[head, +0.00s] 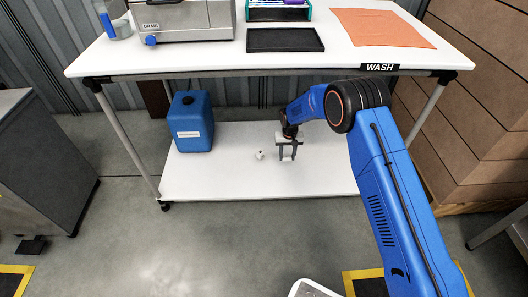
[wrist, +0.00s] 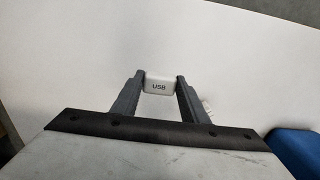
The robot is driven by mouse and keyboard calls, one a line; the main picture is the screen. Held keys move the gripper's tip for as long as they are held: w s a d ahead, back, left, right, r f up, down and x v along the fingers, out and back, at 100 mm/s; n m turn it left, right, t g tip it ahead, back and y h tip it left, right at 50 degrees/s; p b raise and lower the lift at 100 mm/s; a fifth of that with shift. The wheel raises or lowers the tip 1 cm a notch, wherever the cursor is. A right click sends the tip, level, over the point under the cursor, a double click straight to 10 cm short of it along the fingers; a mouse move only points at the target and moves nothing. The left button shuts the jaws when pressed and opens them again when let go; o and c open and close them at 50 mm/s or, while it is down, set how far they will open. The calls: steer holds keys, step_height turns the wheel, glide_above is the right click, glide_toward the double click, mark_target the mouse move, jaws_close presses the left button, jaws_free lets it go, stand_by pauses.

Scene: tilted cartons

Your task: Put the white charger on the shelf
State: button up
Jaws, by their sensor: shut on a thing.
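A white charger (wrist: 159,86) marked "USB" sits between the two grey fingers of my gripper (wrist: 163,84) in the wrist view, with a finger against each side. In the head view my gripper (head: 287,158) points down over the white lower shelf (head: 235,180) of the table. The charger is hard to make out there against the white. I cannot tell whether the charger touches the shelf or hangs just above it.
A small white object (head: 259,155) lies on the shelf left of my gripper; it is partly hidden behind a finger in the wrist view (wrist: 207,106). A blue canister (head: 192,122) stands at the shelf's left end. The tabletop (head: 350,60) overhangs the shelf. The shelf's front is clear.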

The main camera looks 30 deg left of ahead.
mark_target(284, 172)
steer(key=shift+a+f, duration=0.4)
steer(key=shift+f, duration=0.35)
step_height(284, 172, down, 9)
steer(key=shift+f, duration=0.1)
steer(key=shift+f, duration=0.1)
steer(key=o, duration=1.1)
steer(key=shift+c, duration=0.2)
step_height(284, 172, up, 12)
steer(key=shift+r, duration=0.1)
steer(key=shift+d, duration=0.1)
